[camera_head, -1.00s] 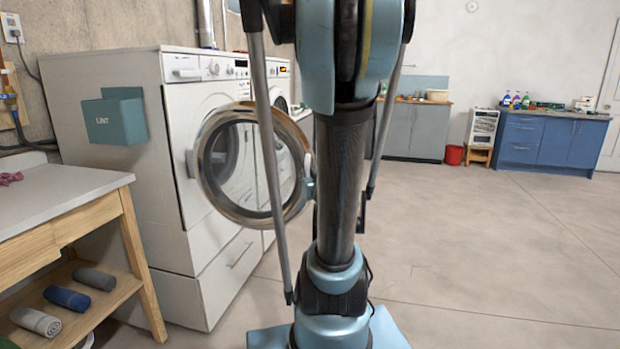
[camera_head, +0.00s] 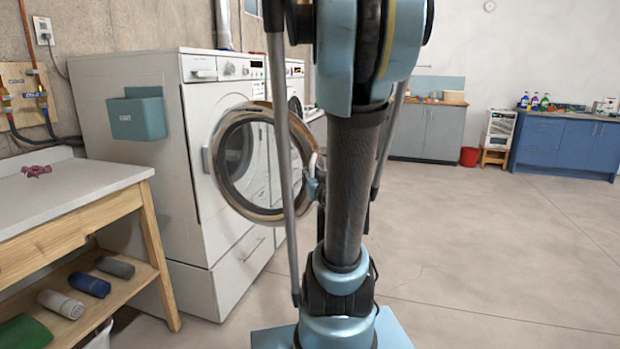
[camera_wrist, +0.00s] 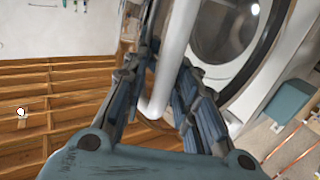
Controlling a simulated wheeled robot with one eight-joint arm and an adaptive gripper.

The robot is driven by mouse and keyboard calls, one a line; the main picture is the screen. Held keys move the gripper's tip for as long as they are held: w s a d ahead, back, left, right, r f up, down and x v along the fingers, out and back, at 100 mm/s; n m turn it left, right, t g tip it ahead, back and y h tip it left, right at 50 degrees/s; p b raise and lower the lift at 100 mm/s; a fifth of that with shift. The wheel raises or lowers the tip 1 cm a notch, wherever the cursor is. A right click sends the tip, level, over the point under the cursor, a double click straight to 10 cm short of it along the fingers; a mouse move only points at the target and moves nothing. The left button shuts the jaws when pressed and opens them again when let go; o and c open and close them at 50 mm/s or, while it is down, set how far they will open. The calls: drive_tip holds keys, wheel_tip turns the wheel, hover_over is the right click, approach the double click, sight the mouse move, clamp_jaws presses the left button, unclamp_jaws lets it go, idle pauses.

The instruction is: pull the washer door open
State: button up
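The white front-loading washer (camera_head: 150,190) stands at left in the head view. Its round door (camera_head: 258,165), with a metal ring and clear glass, stands wide open, swung out toward my arm. The white curved door handle (camera_head: 314,163) is at the door's right edge. My gripper (camera_head: 314,187) is at that edge, mostly hidden behind my arm. In the wrist view, the fingers of my gripper (camera_wrist: 167,60) lie on both sides of the white handle (camera_wrist: 174,55) and close in on it. The door's ring and glass are just to the right there.
A teal lint box (camera_head: 137,116) hangs on the washer's side. A wooden bench (camera_head: 75,205) with rolled towels on its shelf stands at front left. A second machine (camera_head: 294,80) stands behind the washer. Blue cabinets (camera_head: 565,145) and a red bucket (camera_head: 469,157) are far back. The right floor is clear.

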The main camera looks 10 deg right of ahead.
sight(308, 142)
drive_tip(key=shift+a, duration=0.1)
idle(0.3)
drive_tip(key=shift+r, duration=0.15)
drive_tip(key=shift+w+r, duration=0.1)
drive_tip(key=shift+r, duration=4.7)
